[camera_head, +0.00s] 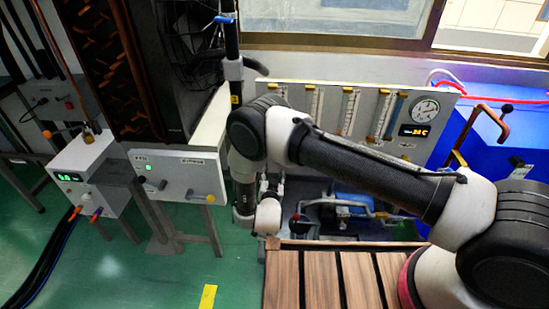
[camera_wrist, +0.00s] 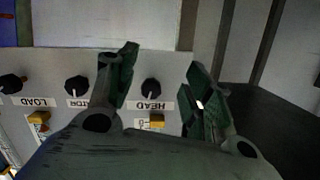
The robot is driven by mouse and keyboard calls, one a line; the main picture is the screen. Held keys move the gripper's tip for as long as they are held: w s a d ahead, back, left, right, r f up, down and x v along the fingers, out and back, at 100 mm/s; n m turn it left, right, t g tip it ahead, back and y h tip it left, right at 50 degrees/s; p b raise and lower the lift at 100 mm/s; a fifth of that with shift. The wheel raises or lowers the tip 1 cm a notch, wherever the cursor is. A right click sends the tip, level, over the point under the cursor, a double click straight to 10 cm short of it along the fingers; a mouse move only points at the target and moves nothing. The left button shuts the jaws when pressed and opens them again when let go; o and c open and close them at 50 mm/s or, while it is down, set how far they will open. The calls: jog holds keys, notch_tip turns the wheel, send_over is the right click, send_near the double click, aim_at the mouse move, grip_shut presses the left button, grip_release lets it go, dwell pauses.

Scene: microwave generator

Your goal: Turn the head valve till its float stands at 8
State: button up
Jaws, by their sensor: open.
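The head valve is a black knob (camera_wrist: 150,88) on a pale panel, over an upside-down HEAD label (camera_wrist: 149,105) in the wrist view. My gripper (camera_wrist: 163,62) is open, with one dark green finger on each side of the knob in the picture. The knob looks nearer the left finger. I cannot tell how far the fingers are from it, and I see no contact. In the head view my arm hides the gripper and knobs. The upright flow tubes show on the meter panel (camera_head: 425,150), but the float readings are too small to read.
Beside the head knob are a knob marked TOR (camera_wrist: 77,88) and a LOAD knob (camera_wrist: 12,83). A round gauge (camera_head: 425,109) and a small display (camera_head: 414,131) sit on the panel's right. A blue cabinet (camera_head: 500,130) stands right. A slatted wooden surface (camera_head: 320,280) lies in front.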

jog(key=w+r, duration=0.1)
jog(key=w, duration=0.1)
jog(key=w+r+t, duration=0.1)
jog(key=w+r, duration=0.1)
jog(key=w, duration=0.1)
jog(key=w+d+r+t, duration=0.1)
jog(key=w, duration=0.2)
jog(key=shift+d+r+m+h, duration=0.1)
jog(key=shift+r+m+h, duration=0.1)
jog(key=shift+m+h, duration=0.15)
jog(key=c, duration=1)
